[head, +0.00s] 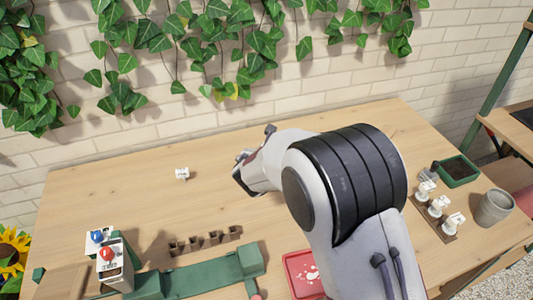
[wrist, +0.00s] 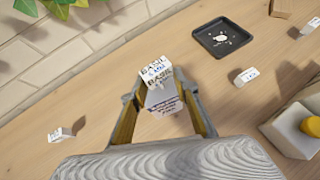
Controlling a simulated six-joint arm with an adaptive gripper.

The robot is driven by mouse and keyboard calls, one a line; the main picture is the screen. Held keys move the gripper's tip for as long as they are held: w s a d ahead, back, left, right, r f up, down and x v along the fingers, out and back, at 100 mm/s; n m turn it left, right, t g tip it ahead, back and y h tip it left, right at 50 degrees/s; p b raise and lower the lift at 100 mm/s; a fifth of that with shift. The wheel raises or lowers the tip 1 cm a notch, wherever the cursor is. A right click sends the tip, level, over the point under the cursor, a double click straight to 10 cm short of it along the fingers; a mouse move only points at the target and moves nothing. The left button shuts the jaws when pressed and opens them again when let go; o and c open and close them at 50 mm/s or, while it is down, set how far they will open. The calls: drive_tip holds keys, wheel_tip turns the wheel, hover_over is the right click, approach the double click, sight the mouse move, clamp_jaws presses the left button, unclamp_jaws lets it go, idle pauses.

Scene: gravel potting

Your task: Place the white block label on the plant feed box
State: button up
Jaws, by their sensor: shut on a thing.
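My gripper (head: 243,182) is above the back middle of the table in the head view. In the wrist view my gripper (wrist: 157,100) is shut on a white block label (wrist: 156,72) with dark and blue print. The print seems to read BASIL, and the label sits at the fingertips. Its far side is hidden. Another small white block (head: 182,173) stands on the table to the left of my gripper. A white printed box with a red knob (head: 112,272) stands at the front left. I cannot tell which thing is the plant feed box.
A brown slotted strip (head: 206,241) and a green rack (head: 205,274) lie in front. A red tray (head: 297,262) is partly behind my arm. At right are white blocks on a strip (head: 437,215), a green planter (head: 458,171) and a grey pot (head: 494,208). The back left is clear.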

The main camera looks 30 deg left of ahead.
drive_tip(key=shift+f, duration=0.15)
drive_tip(key=o, duration=0.8)
drive_tip(key=shift+o, duration=0.2)
drive_tip(key=v, duration=1.2)
drive_tip(key=shift+r, duration=0.2)
idle(0.5)
